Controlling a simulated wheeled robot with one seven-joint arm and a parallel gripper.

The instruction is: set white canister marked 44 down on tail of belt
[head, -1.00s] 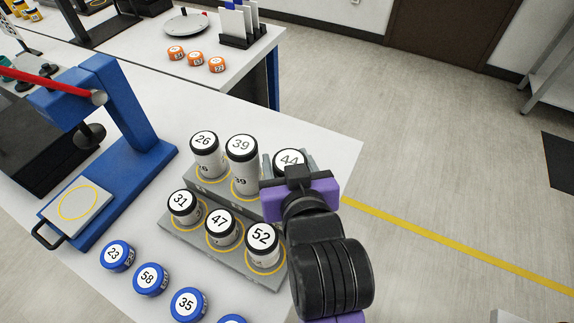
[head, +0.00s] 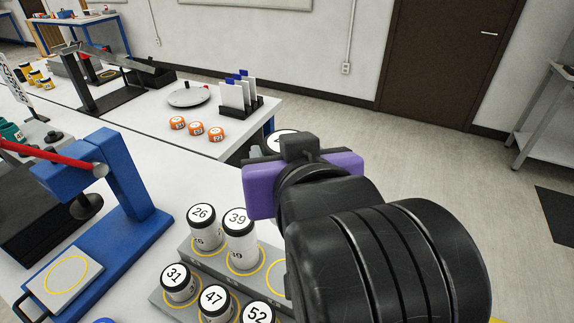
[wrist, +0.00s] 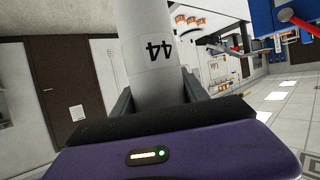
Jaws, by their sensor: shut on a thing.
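My gripper (wrist: 158,96) is shut on the white canister marked 44 (wrist: 150,50), with a finger on each side of its body. In the head view, my gripper (head: 284,152) and wrist hide most of the canister; only part of its white top (head: 279,137) shows. It is held up, clear of the stepped grey rack (head: 258,268). A dark sloped frame (head: 125,78) stands on the far table; I cannot tell whether it is the belt.
Canisters 26 (head: 204,228), 39 (head: 240,240), 31 (head: 178,284) and others stand on the rack. A blue press (head: 130,180) is at left. Orange pucks (head: 196,128), a round plate (head: 188,95) and a card holder (head: 238,96) occupy the far table.

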